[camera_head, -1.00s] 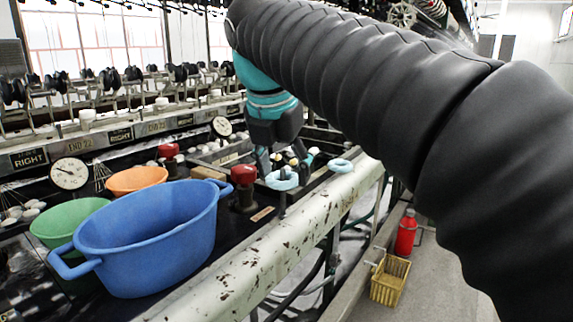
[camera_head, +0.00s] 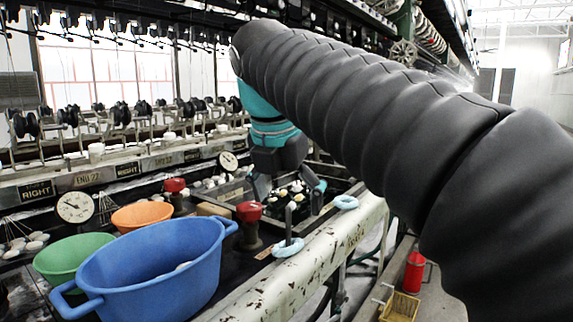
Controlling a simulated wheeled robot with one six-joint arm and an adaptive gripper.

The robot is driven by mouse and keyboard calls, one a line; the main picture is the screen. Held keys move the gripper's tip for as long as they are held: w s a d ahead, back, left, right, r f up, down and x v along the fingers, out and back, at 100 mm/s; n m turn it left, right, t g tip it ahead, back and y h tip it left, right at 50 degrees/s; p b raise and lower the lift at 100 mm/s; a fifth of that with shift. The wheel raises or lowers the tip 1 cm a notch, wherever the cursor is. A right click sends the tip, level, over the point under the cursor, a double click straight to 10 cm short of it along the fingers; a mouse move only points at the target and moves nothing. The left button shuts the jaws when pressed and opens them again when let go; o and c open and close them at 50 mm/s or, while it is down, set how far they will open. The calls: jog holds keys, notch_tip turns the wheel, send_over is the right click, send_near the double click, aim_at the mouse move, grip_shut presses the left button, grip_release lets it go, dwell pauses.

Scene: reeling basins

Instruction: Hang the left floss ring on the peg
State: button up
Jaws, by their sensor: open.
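A light-blue floss ring (camera_head: 287,248) sits low around a dark upright peg (camera_head: 288,222), near the pale rail; it appears to encircle the peg's foot. A second light-blue ring (camera_head: 346,202) lies flat on the rail, further back and to the right. My gripper (camera_head: 291,190) is open, its teal-tipped fingers spread apart behind and above the peg. It is clear of both rings. Part of my gripper is hard to make out against the dark basin and the pale pieces behind it.
A blue tub (camera_head: 150,272), a green bowl (camera_head: 70,256) and an orange bowl (camera_head: 142,216) stand at left. A yellow crate (camera_head: 400,307) and red bottle (camera_head: 414,272) are on the floor at right.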

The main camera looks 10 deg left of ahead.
jog(key=v, duration=1)
jog(key=shift+f, duration=0.1)
jog(key=d+f+m, duration=1.2)
jog(key=d+m, duration=0.3)
jog(key=d, duration=0.1)
jog(key=s+d+f+m, duration=0.3)
jog(key=d+f+m, duration=0.1)
jog(key=f+m, duration=0.2)
jog(key=s+d+f+m+t, duration=0.1)
jog(key=s+d+f+m, duration=0.3)
jog(key=f, duration=0.5)
jog(key=s+d+f+m, duration=0.3)
jog(key=f+m, duration=0.5)
jog(key=shift+s+d+f, duration=0.25)
jog(key=shift+s+d, duration=0.15)
